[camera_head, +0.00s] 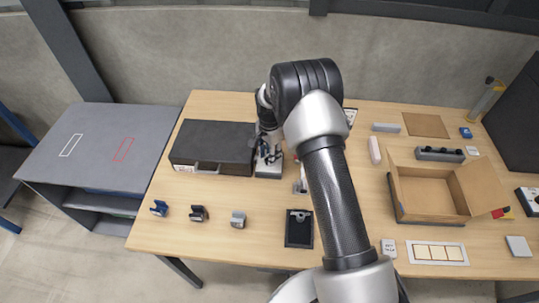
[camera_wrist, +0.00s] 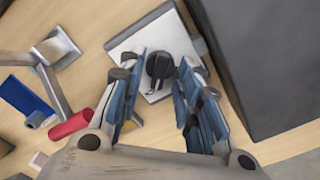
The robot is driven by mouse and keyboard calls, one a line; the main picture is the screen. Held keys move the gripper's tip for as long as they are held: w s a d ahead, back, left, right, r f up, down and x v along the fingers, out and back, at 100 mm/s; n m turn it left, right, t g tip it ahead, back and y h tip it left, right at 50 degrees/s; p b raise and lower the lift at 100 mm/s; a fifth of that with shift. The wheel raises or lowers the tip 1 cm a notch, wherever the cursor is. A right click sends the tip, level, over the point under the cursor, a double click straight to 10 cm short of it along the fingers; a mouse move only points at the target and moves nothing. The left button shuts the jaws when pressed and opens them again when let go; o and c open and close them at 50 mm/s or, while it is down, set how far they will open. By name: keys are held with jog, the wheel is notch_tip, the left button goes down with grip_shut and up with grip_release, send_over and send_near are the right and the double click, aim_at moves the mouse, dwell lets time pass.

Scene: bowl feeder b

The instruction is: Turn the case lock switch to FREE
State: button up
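The case lock switch (camera_wrist: 160,67) is a round black knob on a light square plate (camera_wrist: 128,42) in the wrist view. Which setting it points to cannot be read. My gripper (camera_wrist: 158,82) is open, with its blue-padded fingers on either side of the knob. I cannot tell whether they touch it. In the head view my gripper (camera_head: 267,150) is over the grey switch box (camera_head: 268,171), and my arm hides part of this area. The dark case (camera_head: 212,137) lies beside the box, on its left; its side fills the right of the wrist view (camera_wrist: 270,60).
An open cardboard box (camera_head: 430,192) stands on the right of the wooden table (camera_head: 265,260). A black clipboard-like tray (camera_head: 299,228) and several small clips lie near the front edge. In the wrist view, a red cylinder (camera_wrist: 70,127) and a blue piece (camera_wrist: 24,95) lie left of the gripper.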

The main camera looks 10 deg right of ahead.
jog(key=shift+f, duration=0.1)
jog(key=shift+c, duration=0.4)
grip_shut()
